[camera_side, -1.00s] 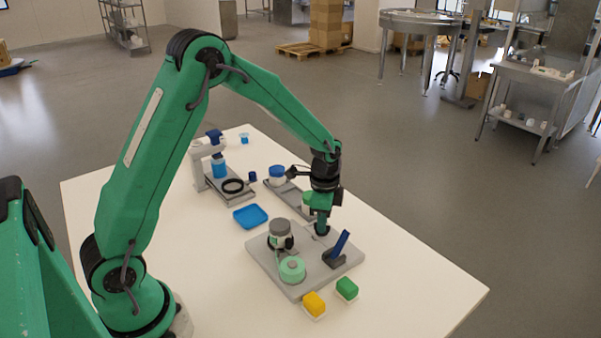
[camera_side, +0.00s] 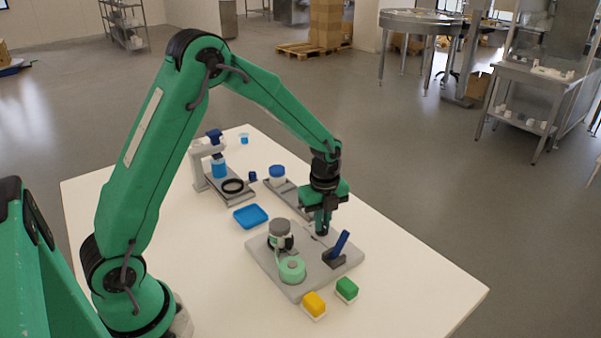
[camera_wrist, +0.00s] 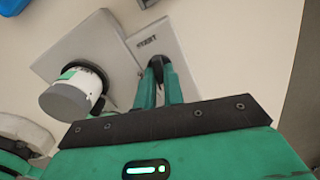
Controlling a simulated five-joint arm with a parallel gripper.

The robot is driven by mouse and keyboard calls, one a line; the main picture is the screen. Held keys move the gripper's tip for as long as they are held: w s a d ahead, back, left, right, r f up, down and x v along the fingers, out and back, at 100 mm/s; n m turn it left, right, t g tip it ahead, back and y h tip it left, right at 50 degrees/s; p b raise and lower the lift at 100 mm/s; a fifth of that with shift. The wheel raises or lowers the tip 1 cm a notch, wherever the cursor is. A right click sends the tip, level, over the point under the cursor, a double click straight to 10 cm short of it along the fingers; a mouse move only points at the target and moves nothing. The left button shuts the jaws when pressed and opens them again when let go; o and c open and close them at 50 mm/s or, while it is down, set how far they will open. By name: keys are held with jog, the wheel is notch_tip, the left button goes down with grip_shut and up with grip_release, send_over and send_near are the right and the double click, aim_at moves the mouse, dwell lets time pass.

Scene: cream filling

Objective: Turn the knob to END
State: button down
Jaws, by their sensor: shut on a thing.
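My gripper (camera_side: 321,226) points down at the back right of the grey base plate (camera_side: 265,262). In the wrist view its two green fingers (camera_wrist: 160,80) are closed around a small dark knob (camera_wrist: 155,62). The knob sits on a light grey plate with a dark printed label (camera_wrist: 146,42) beside it. The label is too small and turned to read. The fingers hide most of the knob, so its pointing direction cannot be told.
A grey-lidded jar (camera_side: 280,226), a mint green round part (camera_side: 292,270) and a tilted blue lever (camera_side: 340,243) stand close by on the plate. Yellow (camera_side: 314,303) and green (camera_side: 347,288) blocks lie in front. A blue tray (camera_side: 251,216) lies to the left.

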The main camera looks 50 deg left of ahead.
jog(key=m, duration=0.6)
jog(key=shift+r, duration=0.1)
jog(key=m, duration=0.6)
dwell(0.5)
jog(key=c, duration=1.5)
grip_release()
jog(key=shift+r, duration=3.9)
